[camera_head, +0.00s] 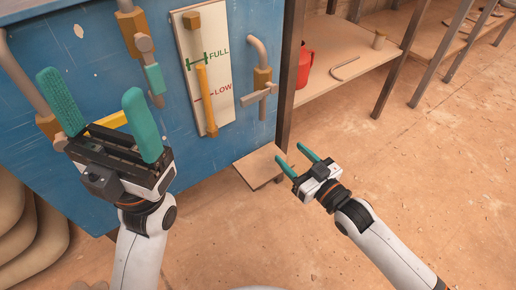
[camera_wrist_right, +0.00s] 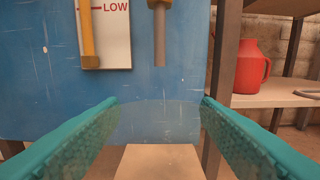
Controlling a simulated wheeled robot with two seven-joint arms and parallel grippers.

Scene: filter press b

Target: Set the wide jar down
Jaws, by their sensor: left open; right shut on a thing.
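The wide jar (camera_wrist_right: 160,120) is clear and very faint. In the right wrist view it shows as a pale, rounded glassy shape between the fingertips of my right gripper (camera_wrist_right: 160,103). In the head view my right gripper (camera_head: 290,153) points at the foot of the blue tank, and I cannot make out the jar there. A small wooden platform (camera_head: 256,168) lies low beside the tank; it also shows in the right wrist view (camera_wrist_right: 160,162). I cannot tell whether the jar touches it. My left gripper (camera_head: 92,92) is open and empty in front of the tank.
The blue tank (camera_head: 95,40) carries a FULL/LOW gauge (camera_head: 222,88) and a tap (camera_head: 262,85) right of it. A wooden shelf (camera_head: 345,50) with a red jug (camera_head: 304,68) stands right of the tank. Sacks (camera_head: 30,235) lie at the left. The floor (camera_head: 420,170) at right is clear.

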